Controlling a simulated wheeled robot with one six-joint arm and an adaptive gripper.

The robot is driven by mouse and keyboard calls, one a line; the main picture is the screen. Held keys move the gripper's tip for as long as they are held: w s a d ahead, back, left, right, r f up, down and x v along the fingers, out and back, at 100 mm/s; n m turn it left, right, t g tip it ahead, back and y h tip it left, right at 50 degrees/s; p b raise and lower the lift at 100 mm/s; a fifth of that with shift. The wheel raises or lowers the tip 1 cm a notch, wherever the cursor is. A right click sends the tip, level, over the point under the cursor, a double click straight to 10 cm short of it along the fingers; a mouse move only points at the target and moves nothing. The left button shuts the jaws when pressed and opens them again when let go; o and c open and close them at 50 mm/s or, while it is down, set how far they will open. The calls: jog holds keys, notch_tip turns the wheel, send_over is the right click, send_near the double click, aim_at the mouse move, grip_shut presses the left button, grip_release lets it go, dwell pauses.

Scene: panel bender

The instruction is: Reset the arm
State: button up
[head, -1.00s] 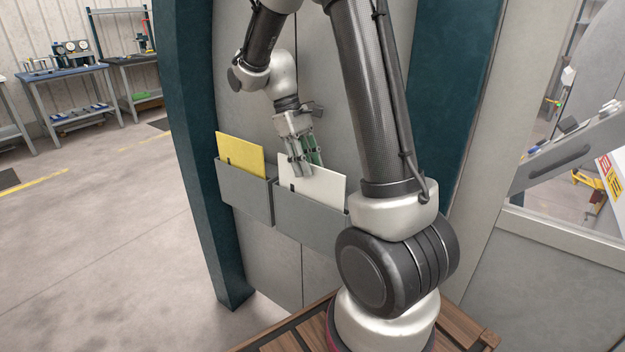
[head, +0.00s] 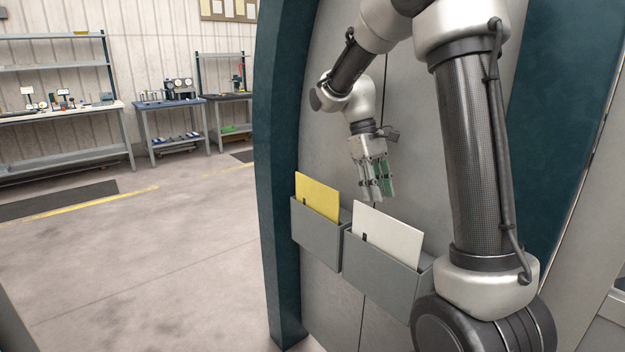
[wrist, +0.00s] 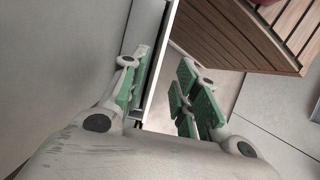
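My gripper (head: 380,188) hangs fingers down at the front of the grey machine panel, just above the white card's upper edge in the head view. Its green-padded fingers are spread apart and nothing is held between them; the wrist view also shows the gap (wrist: 163,64). My arm arches down to it from the upper right. The white card (head: 386,236) stands in the right grey pocket (head: 382,277).
A yellow card (head: 318,198) stands in the left grey pocket (head: 316,240). A dark teal machine frame (head: 278,180) rises left of the panel. Workbenches (head: 178,103) stand far off at the left, with open floor between. A slatted wooden surface (wrist: 250,30) shows in the wrist view.

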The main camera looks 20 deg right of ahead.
jog(key=s+a+r+m+t, duration=0.1)
jog(key=s+r+m+t, duration=0.1)
jog(key=s, duration=0.7)
jog(key=s+a+r+m+t+y, duration=0.1)
jog(key=s+r+t, duration=0.3)
jog(key=s, duration=0.6)
jog(key=m+t, duration=0.1)
jog(key=t, duration=0.1)
jog(key=shift+s+r+t+y, duration=0.15)
jog(key=shift+s+t+y, duration=0.15)
jog(key=shift+t, duration=0.1)
